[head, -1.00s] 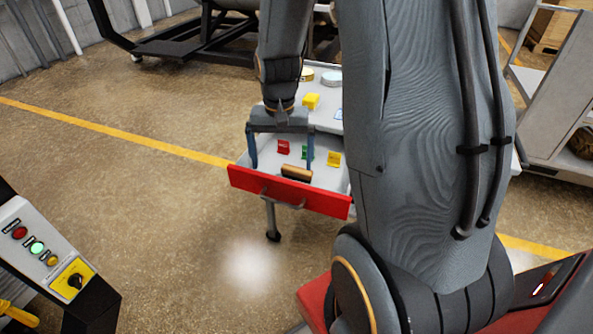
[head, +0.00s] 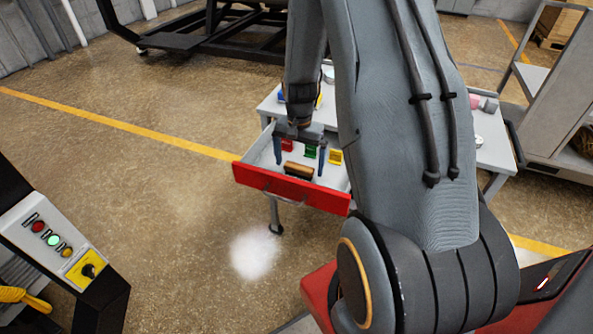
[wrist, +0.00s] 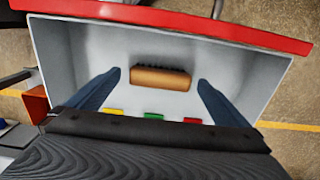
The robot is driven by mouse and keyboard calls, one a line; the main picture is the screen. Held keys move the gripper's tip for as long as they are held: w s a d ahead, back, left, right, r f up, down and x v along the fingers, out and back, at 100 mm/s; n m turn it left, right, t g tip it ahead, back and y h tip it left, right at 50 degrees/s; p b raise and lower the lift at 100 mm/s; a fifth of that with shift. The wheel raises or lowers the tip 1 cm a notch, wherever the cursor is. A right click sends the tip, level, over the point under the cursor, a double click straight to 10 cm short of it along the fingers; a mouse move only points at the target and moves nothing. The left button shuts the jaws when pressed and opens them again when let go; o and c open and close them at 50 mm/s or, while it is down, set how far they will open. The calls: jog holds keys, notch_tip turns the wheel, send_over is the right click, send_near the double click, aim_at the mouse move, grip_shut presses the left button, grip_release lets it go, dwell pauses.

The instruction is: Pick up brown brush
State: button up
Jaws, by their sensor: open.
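The brown brush (head: 298,170) lies in the open drawer (head: 335,197), close behind its red front. In the wrist view the brush (wrist: 161,79) shows its brown back and a dark bristle edge, lying crosswise on the drawer's pale floor. My gripper (head: 300,169) is open, pointing down over the drawer. In the wrist view its two blue fingers (wrist: 159,78) stand apart on either side of the brush, with a gap at each end. Nothing is between the fingers in contact with them. How high the fingertips are above the brush is hard to tell.
Red (head: 287,145), green (head: 310,151) and yellow (head: 336,157) small items stand in the drawer behind the brush. The drawer walls and red front enclose the space. A grey table (head: 495,150) extends behind. A control panel (head: 52,240) stands at the lower left.

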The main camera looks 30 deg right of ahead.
aim_at(299, 166)
jog(key=shift+f, duration=1.1)
jog(key=shift+c, duration=0.3)
jog(key=c, duration=1.2)
jog(key=shift+r, duration=0.15)
notch_tip(299, 166, up, 10)
jog(key=shift+f+b, duration=0.1)
jog(key=shift+b, duration=0.85)
